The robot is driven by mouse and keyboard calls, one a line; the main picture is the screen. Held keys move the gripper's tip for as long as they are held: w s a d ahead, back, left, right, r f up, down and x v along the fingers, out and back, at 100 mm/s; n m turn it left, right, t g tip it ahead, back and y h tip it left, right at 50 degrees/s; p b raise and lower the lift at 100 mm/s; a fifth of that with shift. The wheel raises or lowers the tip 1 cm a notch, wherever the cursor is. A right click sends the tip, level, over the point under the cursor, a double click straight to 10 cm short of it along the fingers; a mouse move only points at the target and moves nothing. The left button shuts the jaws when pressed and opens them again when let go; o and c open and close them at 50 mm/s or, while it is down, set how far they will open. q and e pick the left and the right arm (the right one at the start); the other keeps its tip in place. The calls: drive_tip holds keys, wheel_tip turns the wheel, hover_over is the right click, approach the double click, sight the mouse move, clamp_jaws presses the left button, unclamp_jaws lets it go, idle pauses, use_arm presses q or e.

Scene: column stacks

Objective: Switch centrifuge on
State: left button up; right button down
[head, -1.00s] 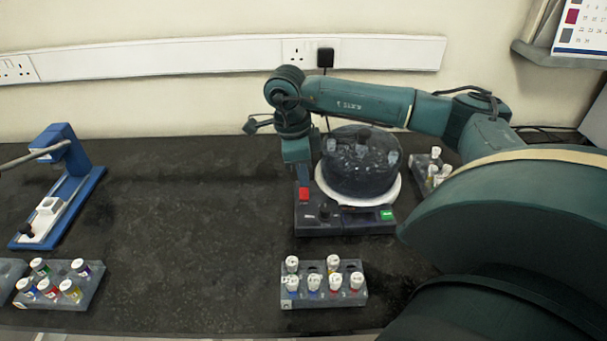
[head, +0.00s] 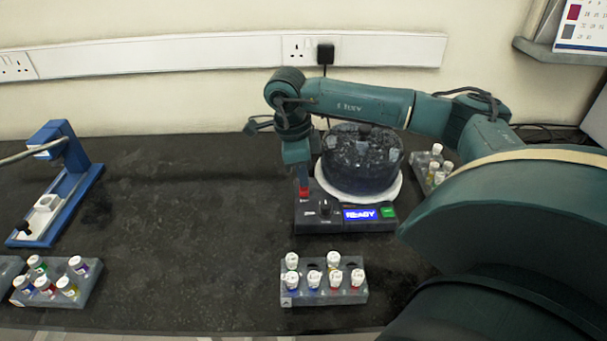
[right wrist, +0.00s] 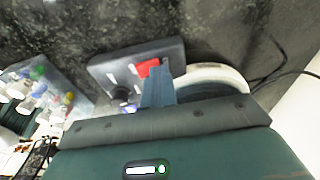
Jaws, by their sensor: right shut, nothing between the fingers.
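The centrifuge (head: 345,219) stands on the dark bench right of the middle. Its clear domed lid (head: 362,165) is down over the rotor. Its front display (head: 360,214) is lit blue and reads READY, with a green button (head: 388,212) to its right. The red switch (head: 304,194) is at the back left of the panel. My right gripper (head: 303,183) points down, shut and empty, with its tips at the red switch. In the right wrist view the tips (right wrist: 156,72) overlap the red switch (right wrist: 148,66). My left gripper is not in view.
A grey rack (head: 323,298) with several capped tubes stands in front of the centrifuge. Another tube rack (head: 62,290) is at front left, and one (head: 424,180) is behind right. A blue stand (head: 75,190) is at left. The middle bench is clear.

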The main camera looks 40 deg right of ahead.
drive_tip(key=shift+r+p, duration=1.85)
drive_tip(key=shift+r, duration=0.65)
